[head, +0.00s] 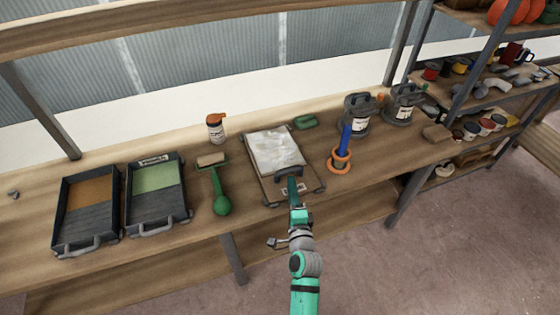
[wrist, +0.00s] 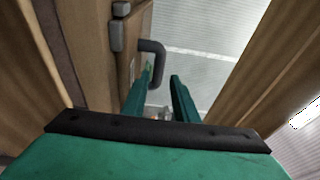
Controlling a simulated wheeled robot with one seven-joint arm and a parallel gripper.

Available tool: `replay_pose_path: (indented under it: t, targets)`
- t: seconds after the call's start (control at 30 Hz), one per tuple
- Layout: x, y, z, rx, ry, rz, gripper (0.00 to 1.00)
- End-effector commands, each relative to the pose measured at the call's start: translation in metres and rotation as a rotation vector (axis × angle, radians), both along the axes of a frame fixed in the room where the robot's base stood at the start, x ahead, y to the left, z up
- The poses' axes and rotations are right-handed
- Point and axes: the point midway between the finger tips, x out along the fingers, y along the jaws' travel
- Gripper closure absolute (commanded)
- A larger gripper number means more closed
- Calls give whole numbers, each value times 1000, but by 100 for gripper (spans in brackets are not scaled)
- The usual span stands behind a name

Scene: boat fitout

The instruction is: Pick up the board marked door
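A brown board (head: 266,187) lies on the bench with a pale, wrinkled sheet over its far part. It has a dark handle (head: 289,169) and a small pale label near its front edge, too small to read. My gripper (head: 292,181) is at this handle. In the wrist view the dark handle (wrist: 153,46) comes out from the brown board face (wrist: 90,45). My fingers (wrist: 161,78) stand apart, one on each side of the handle's bar, with a small gap visible on the right. The lower end of the bar is partly hidden between the fingers.
Two black trays (head: 87,236) stand at the left. A green-handled roller (head: 220,190) lies left of the board, with a spray bottle (head: 215,128) behind. An orange-ringed blue item (head: 342,160) and grey canisters (head: 357,114) stand to the right. Shelves (head: 490,90) fill the far right.

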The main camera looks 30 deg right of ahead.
Motion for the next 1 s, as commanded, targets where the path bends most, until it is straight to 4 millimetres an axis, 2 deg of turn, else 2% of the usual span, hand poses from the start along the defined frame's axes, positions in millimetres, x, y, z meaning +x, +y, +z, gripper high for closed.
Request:
replay_pose_path:
  t: [0.17, 0.43, 0.8, 0.9, 1.0]
  targets:
    - [13, 0, -1, 0, 0, 8, 73]
    - [45, -14, -3, 0, -1, 8, 73]
    - [51, -20, -3, 0, 1, 5, 73]
    - [51, -19, -3, -1, 0, 5, 97]
    - [51, -19, -3, -1, 0, 5, 100]
